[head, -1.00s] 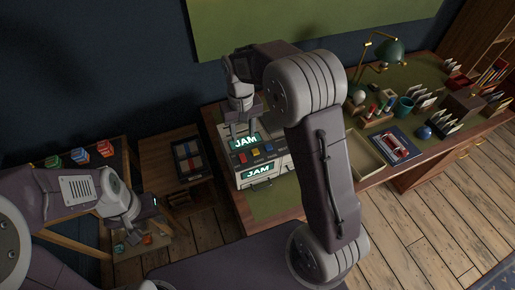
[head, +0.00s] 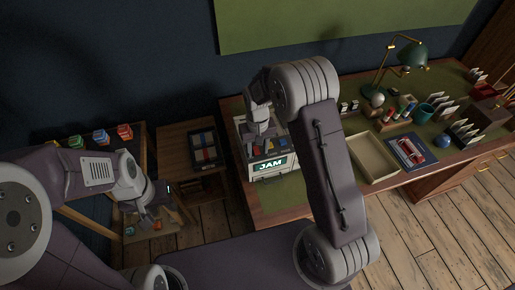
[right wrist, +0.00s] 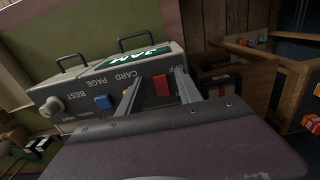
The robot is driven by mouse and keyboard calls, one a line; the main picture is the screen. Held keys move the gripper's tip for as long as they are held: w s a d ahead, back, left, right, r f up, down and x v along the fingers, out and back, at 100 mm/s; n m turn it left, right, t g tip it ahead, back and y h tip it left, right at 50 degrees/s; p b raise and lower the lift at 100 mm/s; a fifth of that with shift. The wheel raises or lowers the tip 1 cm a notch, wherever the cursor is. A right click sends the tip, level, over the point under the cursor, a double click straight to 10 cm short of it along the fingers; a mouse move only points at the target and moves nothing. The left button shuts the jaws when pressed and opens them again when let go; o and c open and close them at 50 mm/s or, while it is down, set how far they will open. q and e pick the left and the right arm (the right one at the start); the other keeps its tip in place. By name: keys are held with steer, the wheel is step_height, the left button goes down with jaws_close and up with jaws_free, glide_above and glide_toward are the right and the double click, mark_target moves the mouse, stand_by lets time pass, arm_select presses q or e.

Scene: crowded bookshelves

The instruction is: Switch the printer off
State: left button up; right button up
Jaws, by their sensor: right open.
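The printer (head: 284,176) stands on the desk's left end, a pale box with a lit green JAM sign on its front. In the right wrist view its panel (right wrist: 75,88) appears upside down, with a red button (right wrist: 161,86) by the word OFF, a blue button (right wrist: 103,102) and a round knob (right wrist: 53,106). My right gripper (head: 258,145) is over the printer and hides most of its top. In the wrist view this gripper (right wrist: 157,85) is open, its fingers either side of the red button; contact is unclear. My left gripper (head: 160,208) is left of the desk, away from the printer.
An empty tray (head: 374,158) lies on the desk (head: 285,206) right of the printer. A low wooden cabinet (head: 180,137) stands left of the desk. The floor at right is clear.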

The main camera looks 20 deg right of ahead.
steer(key=shift+w, duration=0.15)
jaws_close()
steer(key=p, duration=0.2)
steer(key=r+g+p, duration=0.1)
steer(key=p, duration=0.1)
steer(key=shift+w+g, duration=0.2)
steer(key=shift+g, duration=0.1)
steer(key=shift+w+f+g+p, duration=0.35)
steer(key=shift+g+p, duration=0.2)
steer(key=shift+g, duration=0.55)
jaws_free()
steer(key=shift+s, duration=0.15)
steer(key=shift+w+r, duration=0.2)
steer(key=b+v, duration=0.1)
steer(key=v, duration=0.7)
steer(key=shift+r, duration=0.35)
